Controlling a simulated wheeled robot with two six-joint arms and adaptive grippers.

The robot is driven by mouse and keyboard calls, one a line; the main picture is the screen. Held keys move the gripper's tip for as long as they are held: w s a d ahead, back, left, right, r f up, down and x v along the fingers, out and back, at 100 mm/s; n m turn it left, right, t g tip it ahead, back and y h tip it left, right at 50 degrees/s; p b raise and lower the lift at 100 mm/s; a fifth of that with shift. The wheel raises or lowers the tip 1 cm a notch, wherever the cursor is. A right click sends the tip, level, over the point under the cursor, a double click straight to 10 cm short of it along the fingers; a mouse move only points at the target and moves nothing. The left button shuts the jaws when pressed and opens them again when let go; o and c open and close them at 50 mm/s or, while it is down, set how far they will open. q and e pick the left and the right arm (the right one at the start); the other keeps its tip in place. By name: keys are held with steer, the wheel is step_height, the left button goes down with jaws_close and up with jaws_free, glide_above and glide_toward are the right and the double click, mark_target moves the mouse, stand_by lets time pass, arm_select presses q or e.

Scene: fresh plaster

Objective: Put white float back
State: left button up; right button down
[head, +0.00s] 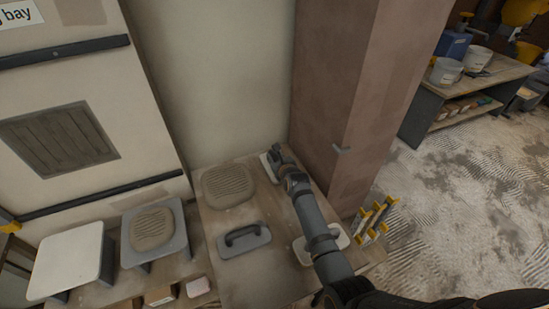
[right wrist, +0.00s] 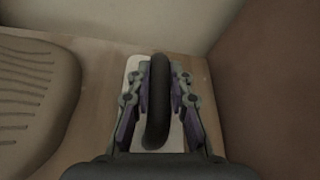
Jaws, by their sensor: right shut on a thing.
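The white float (head: 265,163) lies at the back of the wooden board, by the wall and the brown pillar. Its pale plate also shows in the right wrist view (right wrist: 133,66), with a dark curved handle (right wrist: 157,110) above it. My right gripper (head: 275,155) is shut on this handle, one finger on each side of it. The gripper hides much of the float in the head view. I cannot tell whether the plate touches the board. My left gripper is not in view.
A ribbed beige pad (head: 228,184) lies left of the float. A grey float (head: 243,240) lies in front of it. A pale rounded plate (head: 302,252) is partly under my right arm. The brown pillar (head: 340,100) stands close on the right. Two small stands are at the left.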

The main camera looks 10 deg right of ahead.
steer(key=shift+r, duration=0.1)
steer(key=shift+f, duration=0.3)
steer(key=c, duration=1.1)
jaws_free()
steer(key=shift+c, duration=0.2)
steer(key=shift+s+r+p, duration=0.4)
steer(key=shift+s+p, duration=0.25)
steer(key=shift+p, duration=0.55)
steer(key=p+v, duration=0.4)
steer(key=shift+p, duration=0.3)
steer(key=shift+p+v, duration=1.1)
steer(key=shift+s+d, duration=0.1)
steer(key=shift+s, duration=0.15)
